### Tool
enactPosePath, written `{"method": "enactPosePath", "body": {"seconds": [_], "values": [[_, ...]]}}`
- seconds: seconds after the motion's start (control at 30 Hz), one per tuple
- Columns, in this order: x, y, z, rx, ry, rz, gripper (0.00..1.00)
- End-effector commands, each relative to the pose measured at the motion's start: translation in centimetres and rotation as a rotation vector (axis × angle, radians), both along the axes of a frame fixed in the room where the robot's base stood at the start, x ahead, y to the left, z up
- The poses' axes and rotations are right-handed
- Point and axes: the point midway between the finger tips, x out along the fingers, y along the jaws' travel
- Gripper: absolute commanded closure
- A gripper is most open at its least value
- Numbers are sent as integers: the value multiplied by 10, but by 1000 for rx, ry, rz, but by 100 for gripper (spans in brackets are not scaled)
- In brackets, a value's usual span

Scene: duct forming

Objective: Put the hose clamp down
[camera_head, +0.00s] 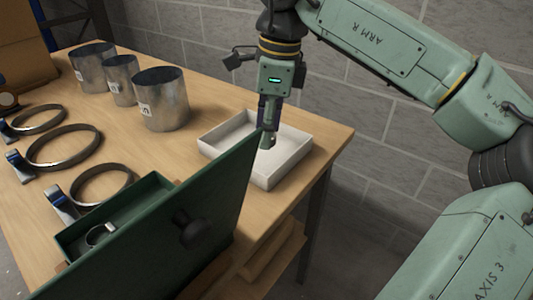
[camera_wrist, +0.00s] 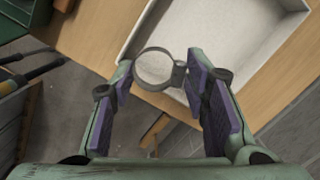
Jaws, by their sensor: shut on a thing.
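A small metal hose clamp (camera_wrist: 137,73), a thin ring with a screw housing, shows between the fingertips in the wrist view. My gripper (camera_wrist: 160,72) is shut on it. In the head view my gripper (camera_head: 268,135) points down over the white tray (camera_head: 283,178), and the clamp is hard to make out there. In the wrist view the white tray (camera_wrist: 180,32) lies beyond the fingertips, with its near corner close to the clamp. I cannot tell the clamp's exact height above the tray.
A green box (camera_head: 72,238) with a raised lid (camera_head: 165,225) stands in front of the tray and holds another small clamp (camera_head: 101,234). Several large ring clamps (camera_head: 62,148) lie at the left. Metal duct pieces (camera_head: 160,100) stand behind. The table's right edge is close to the tray.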

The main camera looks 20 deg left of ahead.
Motion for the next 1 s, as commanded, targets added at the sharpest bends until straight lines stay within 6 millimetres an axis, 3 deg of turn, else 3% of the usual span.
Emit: {"method": "enactPosePath", "body": {"seconds": [0.1, 0.57, 0.93, 0.97, 1.0], "values": [[-1, 0, -22, -1, 3, 0, 77], [-1, 0, -72, 0, 0, -1, 77], [0, 1, -79, 0, -1, -2, 77], [0, 1, -79, 0, -1, -2, 58], [0, 1, -78, 0, -1, -2, 55]]}}
